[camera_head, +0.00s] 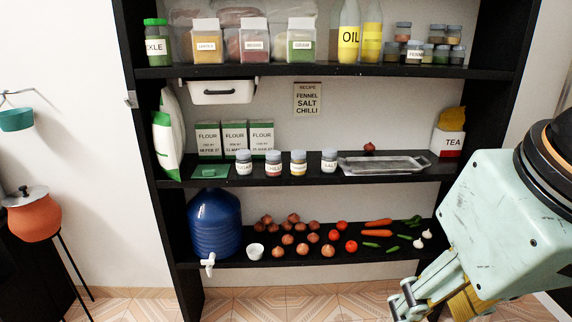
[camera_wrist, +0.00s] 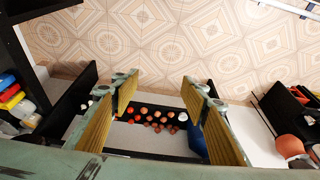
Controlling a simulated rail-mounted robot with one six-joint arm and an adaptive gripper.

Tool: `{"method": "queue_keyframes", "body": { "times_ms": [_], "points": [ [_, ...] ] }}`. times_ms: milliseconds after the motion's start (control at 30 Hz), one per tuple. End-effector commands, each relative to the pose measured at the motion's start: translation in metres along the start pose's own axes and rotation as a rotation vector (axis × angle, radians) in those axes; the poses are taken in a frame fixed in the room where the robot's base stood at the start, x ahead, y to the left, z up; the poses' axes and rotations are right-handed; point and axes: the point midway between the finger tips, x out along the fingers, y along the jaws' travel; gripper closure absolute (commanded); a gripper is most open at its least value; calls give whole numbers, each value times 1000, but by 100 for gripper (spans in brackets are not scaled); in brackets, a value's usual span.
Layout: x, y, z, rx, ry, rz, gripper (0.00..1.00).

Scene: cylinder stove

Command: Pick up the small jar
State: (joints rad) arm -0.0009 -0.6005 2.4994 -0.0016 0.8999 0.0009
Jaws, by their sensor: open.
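Several small lidded jars (camera_head: 286,163) stand upright in a row on the middle shelf, with labels that seem to include chilli and salt (camera_head: 329,162). More small jars (camera_head: 414,52) are grouped and stacked at the right of the top shelf, one with a label starting "FENN". Which one is the small jar, I cannot tell. My gripper (camera_head: 404,303) is low at the front right, apart from all the jars. In the wrist view my gripper (camera_wrist: 162,90) has its two yellow-padded fingers wide apart, with nothing between them. No jar shows clearly there.
A metal tray (camera_head: 384,165) lies right of the middle jars; flour boxes (camera_head: 234,137) stand behind them. The bottom shelf holds a blue water container (camera_head: 215,222), a white cup (camera_head: 255,251) and vegetables (camera_head: 378,223). Larger jars and oil bottles (camera_head: 348,32) fill the top shelf.

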Motion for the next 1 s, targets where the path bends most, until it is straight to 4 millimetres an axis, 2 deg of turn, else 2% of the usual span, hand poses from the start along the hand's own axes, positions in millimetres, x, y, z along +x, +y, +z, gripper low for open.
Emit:
{"method": "queue_keyframes", "body": {
  "times_ms": [367,533,767,1000],
  "points": [
    [-1,0,-2,-1,0,-1,57],
    [-4,-2,-13,-4,2,-4,57],
    [-11,-6,-50,-15,8,-16,57],
    [-16,-12,-102,-31,20,-31,57]
  ]
}}
